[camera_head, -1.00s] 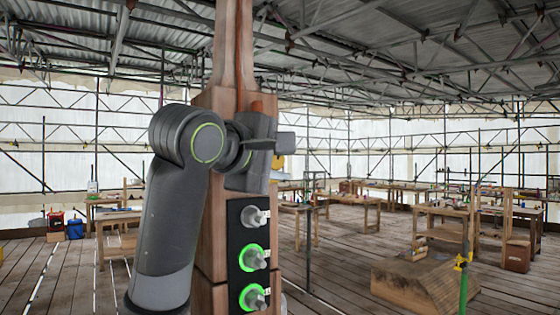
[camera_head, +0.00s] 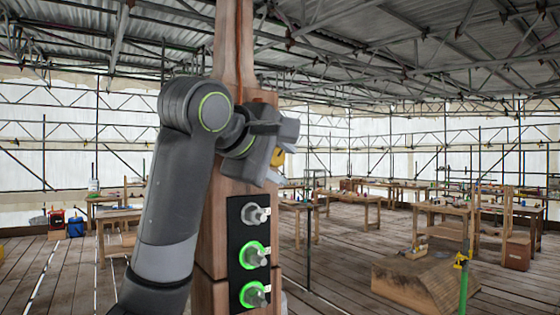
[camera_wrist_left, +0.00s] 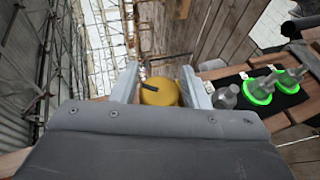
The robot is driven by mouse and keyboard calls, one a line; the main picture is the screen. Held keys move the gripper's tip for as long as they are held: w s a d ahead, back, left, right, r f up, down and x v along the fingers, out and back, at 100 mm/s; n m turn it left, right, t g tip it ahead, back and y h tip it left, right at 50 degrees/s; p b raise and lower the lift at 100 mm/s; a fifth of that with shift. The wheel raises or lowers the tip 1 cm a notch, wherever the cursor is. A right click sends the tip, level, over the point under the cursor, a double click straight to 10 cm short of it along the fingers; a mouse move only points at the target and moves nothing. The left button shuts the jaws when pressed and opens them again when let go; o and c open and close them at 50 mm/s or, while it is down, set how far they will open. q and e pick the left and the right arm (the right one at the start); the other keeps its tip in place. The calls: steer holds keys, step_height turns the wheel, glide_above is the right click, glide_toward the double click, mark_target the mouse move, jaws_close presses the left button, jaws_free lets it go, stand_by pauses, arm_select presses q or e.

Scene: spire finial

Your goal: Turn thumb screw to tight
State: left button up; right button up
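A yellow round knob (camera_wrist_left: 160,93) with a dark mark on its face sits between the two fingers of my left gripper (camera_wrist_left: 161,84) in the left wrist view. It looks like the thumb screw. In the head view a small part of this yellow knob (camera_head: 278,157) shows between the fingers of the left gripper (camera_head: 280,154), at the right side of the wooden spire (camera_head: 232,75). The fingers stand close on either side of it; whether both touch it I cannot tell. The knob's base is hidden. My right gripper is not in view.
Below the left gripper a black panel (camera_head: 236,232) on the spire carries a grey knob (camera_head: 254,215) without a lit ring and two grey knobs (camera_head: 254,255) with green rings. Workbenches and a wooden block (camera_head: 428,284) stand away to the right.

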arm_select(q)
steer(key=shift+o, duration=0.9)
steer(key=b+v, duration=1.6)
steer(key=v, duration=0.1)
steer(key=shift+s, duration=0.2)
steer(key=shift+w+a, duration=0.1)
